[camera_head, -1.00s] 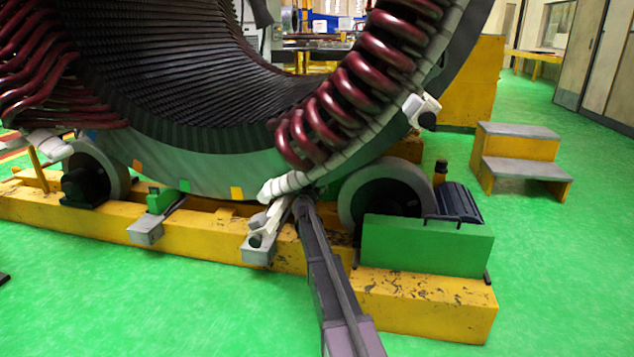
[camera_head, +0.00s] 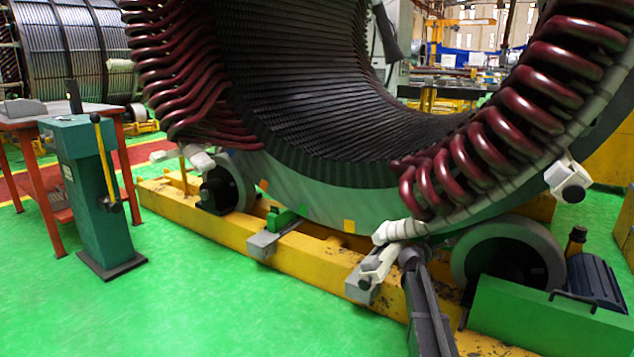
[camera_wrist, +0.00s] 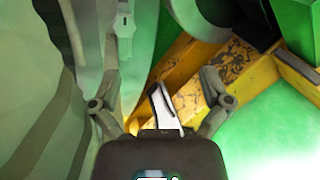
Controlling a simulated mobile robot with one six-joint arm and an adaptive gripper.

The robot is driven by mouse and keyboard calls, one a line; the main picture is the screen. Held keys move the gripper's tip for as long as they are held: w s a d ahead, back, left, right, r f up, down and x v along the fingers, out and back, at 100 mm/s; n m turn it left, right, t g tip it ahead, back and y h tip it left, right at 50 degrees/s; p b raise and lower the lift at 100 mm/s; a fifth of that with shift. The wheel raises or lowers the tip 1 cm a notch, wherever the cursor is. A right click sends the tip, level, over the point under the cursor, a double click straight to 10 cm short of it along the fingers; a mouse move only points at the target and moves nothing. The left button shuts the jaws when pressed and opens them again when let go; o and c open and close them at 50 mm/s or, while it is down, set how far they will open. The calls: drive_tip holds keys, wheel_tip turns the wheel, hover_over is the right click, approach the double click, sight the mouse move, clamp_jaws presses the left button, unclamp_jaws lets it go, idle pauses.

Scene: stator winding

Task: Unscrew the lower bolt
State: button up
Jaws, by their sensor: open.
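The large stator (camera_head: 340,190) with dark red coils (camera_head: 480,160) stands on rollers over a yellow base (camera_head: 320,270). A white bracket with a dark round end (camera_head: 372,272) sits low at the stator's front edge. Another white bracket (camera_head: 565,180) sits higher on the right. I cannot make out the lower bolt as a separate part. My gripper (camera_head: 408,256) is at the stator's lower edge, just right of the low bracket. In the wrist view my gripper (camera_wrist: 160,106) is open, with a white piece (camera_wrist: 163,106) showing between its fingers. Contact cannot be told.
A grey roller (camera_head: 508,255) and green block (camera_head: 550,315) stand right of my arm. A green post stand (camera_head: 88,185) and red-legged table (camera_head: 45,125) are at the left. The green floor (camera_head: 230,315) in front of the base is clear.

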drive_tip(key=s+a+m+g+y+p, duration=0.5)
drive_tip(key=s+a, duration=0.3)
drive_tip(key=s, duration=0.5)
drive_tip(key=s+a+m+g+y+p, duration=0.25)
drive_tip(key=s+a+m+p, duration=0.4)
drive_tip(key=s, duration=0.65)
drive_tip(key=s+a+m+g+y+p, duration=0.35)
drive_tip(key=s+a+m, duration=0.25)
drive_tip(key=s+a, duration=0.5)
wheel_tip(320, 180, up, 38)
drive_tip(key=s+d+p, duration=0.1)
drive_tip(key=d+p, duration=0.1)
drive_tip(key=p, duration=3.5)
drive_tip(key=shift+s, duration=0.3)
